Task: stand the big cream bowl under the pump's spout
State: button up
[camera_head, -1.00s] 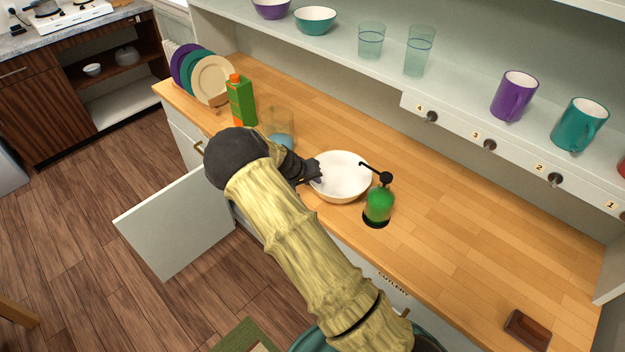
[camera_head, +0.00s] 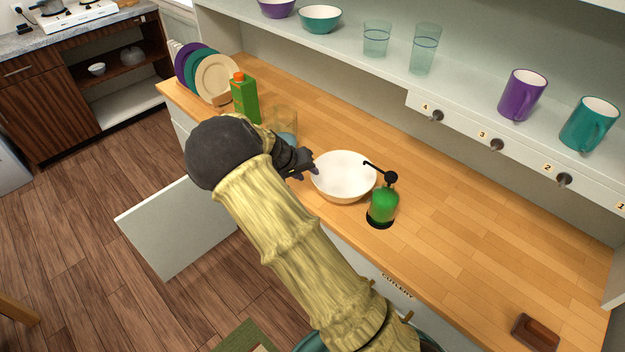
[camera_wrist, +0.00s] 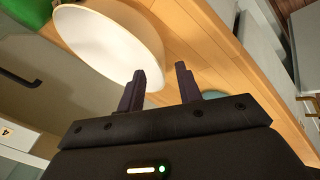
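The big cream bowl (camera_head: 343,188) stands upright on the wooden counter, left of the green pump bottle (camera_head: 383,204). The pump's black spout (camera_head: 374,167) reaches left over the bowl's right rim in the head view. My gripper (camera_head: 314,169) is at the bowl's left rim, with nothing seen held. In the wrist view my gripper (camera_wrist: 160,80) has its two fingers apart. The bowl (camera_wrist: 125,40) lies beyond them, and the left finger overlaps its edge in the picture. Part of the green bottle (camera_wrist: 20,12) shows at the upper left there. Any touch between finger and rim cannot be told.
A clear glass (camera_head: 281,122) and a green carton (camera_head: 244,100) stand on the counter behind my wrist. Plates (camera_head: 215,78) stand in a rack at the left. The shelf (camera_head: 390,75) runs above the counter. The counter (camera_head: 470,240) right of the pump is mostly clear.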

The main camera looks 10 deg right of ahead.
jog(key=v, duration=0.5)
jog(key=shift+b, duration=0.35)
jog(key=shift+d+f, duration=0.1)
jog(key=s+d+r+y, duration=0.2)
jog(key=s, duration=0.6)
jog(key=s+d+r+y, duration=0.2)
jog(key=s+d, duration=0.1)
jog(key=s, duration=0.6)
jog(key=s+d+r+g+y, duration=0.1)
jog(key=s+d+y, duration=0.1)
jog(key=s, duration=0.7)
jog(key=shift+d+r+n, duration=0.3)
jog(key=shift+d+r, duration=0.1)
jog(key=shift+d, duration=0.15)
jog(key=shift+s, duration=0.1)
jog(key=shift+s, duration=0.1)
